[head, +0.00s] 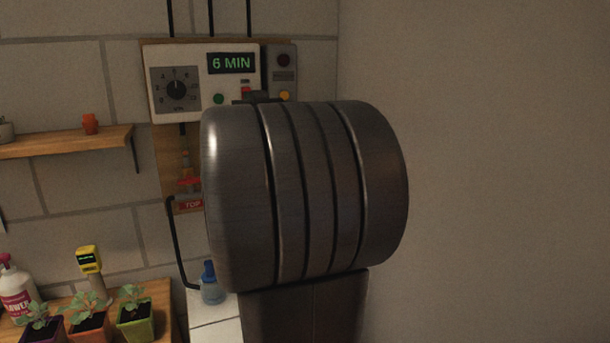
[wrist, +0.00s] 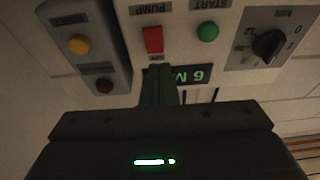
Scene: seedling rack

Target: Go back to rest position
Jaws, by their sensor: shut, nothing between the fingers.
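My gripper (wrist: 158,72) is shut with nothing in it. Its fingers point at the white control box (head: 157,108), in front of the display (wrist: 190,75), and hide part of it. Whether they touch the box I cannot tell. In the head view my large grey arm link covers most of the gripper. The display reads "6 MIN" in green (head: 231,63). In the wrist view the box appears upside down, with a red pump switch (wrist: 153,40), a green start button (wrist: 207,32) and a dial (wrist: 268,46).
A grey side box (wrist: 85,50) has a lit amber lamp and a dark red one. Left are a shelf (head: 65,142) with an orange pot, a blue-capped bottle (head: 211,285), a yellow meter (head: 89,260) and potted seedlings (head: 135,312). A bare wall (head: 480,170) stands right.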

